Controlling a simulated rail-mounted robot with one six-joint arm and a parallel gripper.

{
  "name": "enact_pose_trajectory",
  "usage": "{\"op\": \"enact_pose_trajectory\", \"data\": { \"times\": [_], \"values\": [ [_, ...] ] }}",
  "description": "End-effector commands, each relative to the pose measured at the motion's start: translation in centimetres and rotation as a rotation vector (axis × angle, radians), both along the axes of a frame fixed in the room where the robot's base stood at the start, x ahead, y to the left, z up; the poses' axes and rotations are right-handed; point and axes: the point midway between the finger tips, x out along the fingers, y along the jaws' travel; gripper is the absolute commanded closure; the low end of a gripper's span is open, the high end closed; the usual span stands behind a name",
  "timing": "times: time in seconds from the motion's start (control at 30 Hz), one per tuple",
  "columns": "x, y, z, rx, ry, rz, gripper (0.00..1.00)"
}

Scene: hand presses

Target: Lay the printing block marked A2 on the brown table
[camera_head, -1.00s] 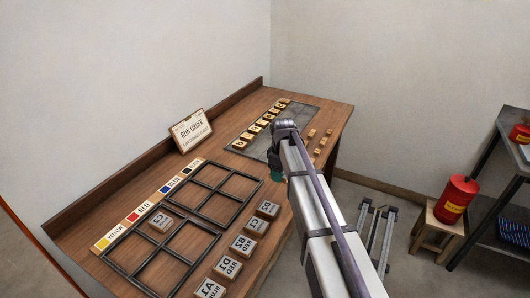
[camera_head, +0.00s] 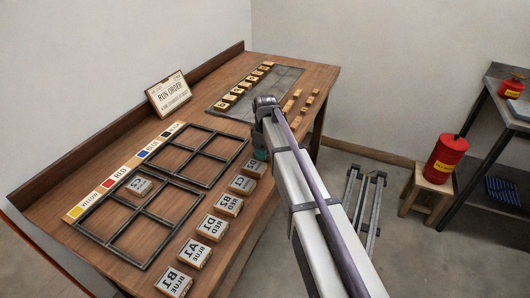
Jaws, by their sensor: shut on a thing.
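My gripper (camera_head: 261,152) is at the right front edge of the brown table (camera_head: 110,164), just behind the row of printing blocks. My arm covers most of it, so its fingertips and what they hold are hidden. Several labelled blocks stand along the table's front edge: the D2 block (camera_head: 255,168), a C1 block (camera_head: 242,185), a B2 block (camera_head: 228,205), a D1 block (camera_head: 212,227), an A1 block (camera_head: 193,253) and a B1 block (camera_head: 173,281). I see no readable A2 mark.
Two dark frames with four compartments each lie on the table; the nearer frame (camera_head: 105,236) holds a C3 block (camera_head: 139,186). A colour strip (camera_head: 125,171), a run order sign (camera_head: 169,95) and a grey slab (camera_head: 288,76) with small wooden pieces lie behind. A red can (camera_head: 446,159) stands right.

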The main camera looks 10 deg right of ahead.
Motion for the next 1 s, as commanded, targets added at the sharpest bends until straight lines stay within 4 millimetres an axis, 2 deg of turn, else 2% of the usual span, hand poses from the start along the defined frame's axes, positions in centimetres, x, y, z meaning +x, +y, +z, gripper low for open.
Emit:
{"op": "enact_pose_trajectory", "data": {
  "times": [0.1,0.13,0.4,0.63,0.73,0.87,1.0],
  "values": [
    [0.0,0.0,-0.4,0.0,0.0,0.0,0.66],
    [0.0,0.0,-0.4,0.0,0.0,0.0,0.4],
    [0.0,0.0,-0.3,0.0,0.0,0.0,0.15],
    [0.0,0.0,-0.2,0.0,0.0,0.0,0.15],
    [0.0,0.0,0.6,0.0,0.0,0.0,0.15],
    [0.0,0.0,3.0,0.0,0.0,0.0,0.15],
    [0.0,0.0,6.7,0.0,0.0,0.0,0.15]
  ]
}}
